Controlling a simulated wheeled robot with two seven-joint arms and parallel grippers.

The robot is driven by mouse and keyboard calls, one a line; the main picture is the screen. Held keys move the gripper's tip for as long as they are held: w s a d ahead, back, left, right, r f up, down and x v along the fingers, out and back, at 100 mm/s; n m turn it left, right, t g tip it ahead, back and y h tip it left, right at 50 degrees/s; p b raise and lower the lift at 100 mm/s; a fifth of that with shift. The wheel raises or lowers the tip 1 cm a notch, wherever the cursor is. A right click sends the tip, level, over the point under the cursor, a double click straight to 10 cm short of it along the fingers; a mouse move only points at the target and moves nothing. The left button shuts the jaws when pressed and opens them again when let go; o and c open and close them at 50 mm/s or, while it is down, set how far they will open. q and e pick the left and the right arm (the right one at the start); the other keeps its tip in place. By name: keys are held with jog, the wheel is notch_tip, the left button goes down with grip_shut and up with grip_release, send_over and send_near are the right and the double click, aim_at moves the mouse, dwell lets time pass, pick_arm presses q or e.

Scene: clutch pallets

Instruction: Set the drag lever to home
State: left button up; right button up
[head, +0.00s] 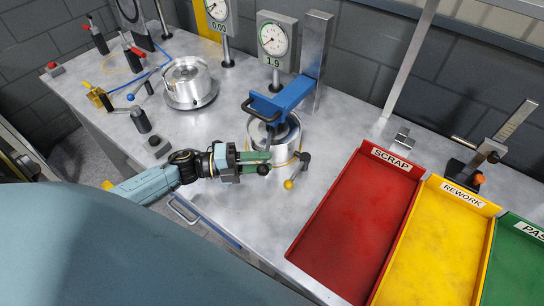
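A short lever (297,171) stands on the bench just in front of the round metal fixture (289,134). It has a dark pivot end at upper right and a yellow ball at its lower left. I cannot tell for certain that this is the drag lever; another lever with a dark post (141,120) stands at the left. My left gripper (268,162) reaches in from the left, its fingers pointing right, close to the fixture's front and left of the yellow ball. It looks apart from the ball. Its finger gap is too small to read. My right gripper is out of view.
A blue arm (283,101) with a black handle overhangs the fixture. Dial gauges (274,39) stand behind. A second round fixture (190,82) is at left. Red (357,240), yellow (430,255) and green (515,270) trays fill the right. Bare bench lies between lever and red tray.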

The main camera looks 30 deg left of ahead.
pick_arm(q)
jog(key=x, duration=0.3)
jog(key=shift+c, duration=0.2)
grip_shut()
